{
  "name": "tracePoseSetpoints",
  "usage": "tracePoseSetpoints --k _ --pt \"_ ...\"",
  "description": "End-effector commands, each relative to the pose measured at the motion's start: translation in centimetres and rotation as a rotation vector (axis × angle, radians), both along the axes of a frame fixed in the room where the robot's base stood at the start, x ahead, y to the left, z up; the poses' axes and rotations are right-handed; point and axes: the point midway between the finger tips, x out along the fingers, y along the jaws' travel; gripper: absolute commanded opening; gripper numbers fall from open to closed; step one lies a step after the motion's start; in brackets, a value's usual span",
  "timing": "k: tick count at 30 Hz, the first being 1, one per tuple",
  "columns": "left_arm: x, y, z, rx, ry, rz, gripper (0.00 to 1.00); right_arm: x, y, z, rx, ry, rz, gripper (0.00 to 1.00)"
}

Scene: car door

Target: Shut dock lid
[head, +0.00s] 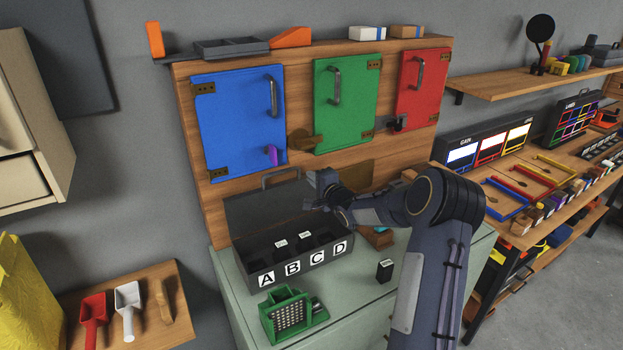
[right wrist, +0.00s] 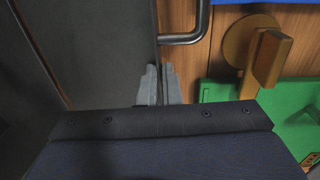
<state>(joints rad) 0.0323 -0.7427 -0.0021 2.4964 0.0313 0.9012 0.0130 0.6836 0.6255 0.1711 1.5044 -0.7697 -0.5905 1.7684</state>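The dock is a long black case (head: 262,277) on the pale green cabinet, with lettered compartments A, B, C and D along its front. Its black lid (head: 262,208) stands open, raised at the back, with a grey handle (head: 281,178) on its top edge. My right gripper (head: 322,190) is by the lid's top right corner. In the right wrist view the fingertips (right wrist: 159,84) are close together at the lid's edge, beside the lid handle (right wrist: 183,39). I cannot tell whether they touch the lid. White-labelled items sit inside the dock. My left gripper is not in view.
Behind stands a wooden panel with blue (head: 240,120), green (head: 344,100) and red (head: 421,88) doors. A green slotted block (head: 292,316) and a small black box (head: 384,271) stand in front of the dock. A wooden turn-latch (right wrist: 265,55) sticks out near my right gripper.

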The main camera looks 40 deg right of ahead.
Motion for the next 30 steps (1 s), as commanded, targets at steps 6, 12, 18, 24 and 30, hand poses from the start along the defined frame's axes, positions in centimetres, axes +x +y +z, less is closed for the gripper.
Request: tracePoseSetpoints --k 6,12,18,24,30 --pt "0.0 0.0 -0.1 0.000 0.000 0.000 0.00 -0.6 0.0 0.6 -0.003 -0.016 -0.002 0.00" --pt "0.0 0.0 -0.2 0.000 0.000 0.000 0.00 -1.2 0.0 0.5 -0.004 -0.014 -0.002 0.00" --pt "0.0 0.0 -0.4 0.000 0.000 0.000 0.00 -1.8 0.1 0.4 -0.004 -0.014 -0.002 0.00" --pt "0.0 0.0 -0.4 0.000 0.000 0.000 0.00 -2.4 0.1 0.3 -0.004 -0.014 -0.002 0.00" --pt "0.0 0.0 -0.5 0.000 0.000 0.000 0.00 -2.7 0.1 0.3 -0.004 -0.015 -0.003 0.00"
